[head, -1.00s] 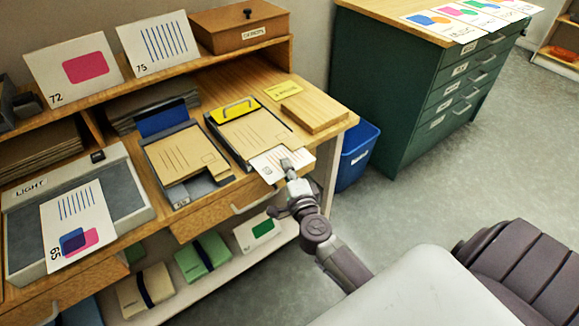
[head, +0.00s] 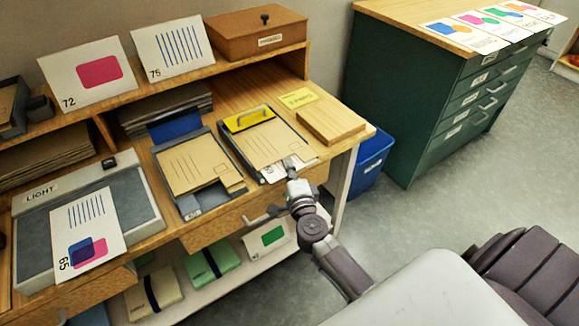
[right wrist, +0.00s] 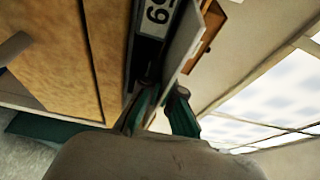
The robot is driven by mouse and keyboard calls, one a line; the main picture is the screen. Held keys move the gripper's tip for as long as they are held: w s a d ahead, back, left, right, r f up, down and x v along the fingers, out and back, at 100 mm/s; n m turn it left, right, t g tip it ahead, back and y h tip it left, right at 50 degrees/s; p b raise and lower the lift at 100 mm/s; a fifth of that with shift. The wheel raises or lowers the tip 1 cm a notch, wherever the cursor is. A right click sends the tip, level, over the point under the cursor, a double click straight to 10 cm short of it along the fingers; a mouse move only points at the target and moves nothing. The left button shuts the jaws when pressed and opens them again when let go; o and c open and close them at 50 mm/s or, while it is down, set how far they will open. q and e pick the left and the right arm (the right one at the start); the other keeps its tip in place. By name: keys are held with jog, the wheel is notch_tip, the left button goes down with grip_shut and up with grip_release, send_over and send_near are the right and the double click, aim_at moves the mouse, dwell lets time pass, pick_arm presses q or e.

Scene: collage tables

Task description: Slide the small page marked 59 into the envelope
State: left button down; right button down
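The small page (head: 272,173) is a white sheet at the front end of the right-hand tan envelope (head: 268,142). Only a short strip of it shows; the rest is hidden at the envelope. The envelope lies on a dark tray with a yellow clip (head: 247,117). My right gripper (head: 292,166) is at the page's front edge. In the right wrist view, its green fingers (right wrist: 165,92) stand apart on either side of a pale sheet edge (right wrist: 180,60), with a gap visible. A sideways number label (right wrist: 158,18) reading like 59 is beside it. My left gripper is not in view.
A second tray with an envelope (head: 195,165) lies to the left. Page 65 (head: 88,235) lies on the light box (head: 140,200). A blue bin (head: 370,160) and green cabinet (head: 400,110) stand right.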

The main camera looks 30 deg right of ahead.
jog(key=c, duration=1.2)
grip_release()
jog(key=shift+c, duration=0.2)
jog(key=shift+s, duration=0.1)
jog(key=v, duration=1.2)
jog(key=s+a+f+n+g+y+p, duration=0.1)
jog(key=s+a+f+n+g+y, duration=0.2)
jog(key=f, duration=0.6)
jog(key=s+a+f+n+g+y, duration=0.1)
jog(key=s+f+n, duration=0.1)
jog(key=f+n, duration=0.5)
jog(key=s+a+f+n+g+y+p, duration=0.1)
jog(key=s+a+f+n+g+y, duration=0.15)
jog(key=f, duration=0.75)
jog(key=s+d+f+n+g, duration=0.1)
jog(key=s+f+n+g, duration=0.2)
jog(key=s+f, duration=0.3)
jog(key=s+d+f+n+g+h+p, duration=0.1)
jog(key=s+f+n+g, duration=0.2)
jog(key=s, duration=1)
jog(key=s+d+f+n+g, duration=0.1)
jog(key=s+f+n+g, duration=0.3)
jog(key=s+f, duration=0.4)
jog(key=shift+s+d+f+n+h+p, duration=0.2)
jog(key=shift+s+f+n+h+p, duration=0.2)
jog(key=shift+s, duration=0.6)
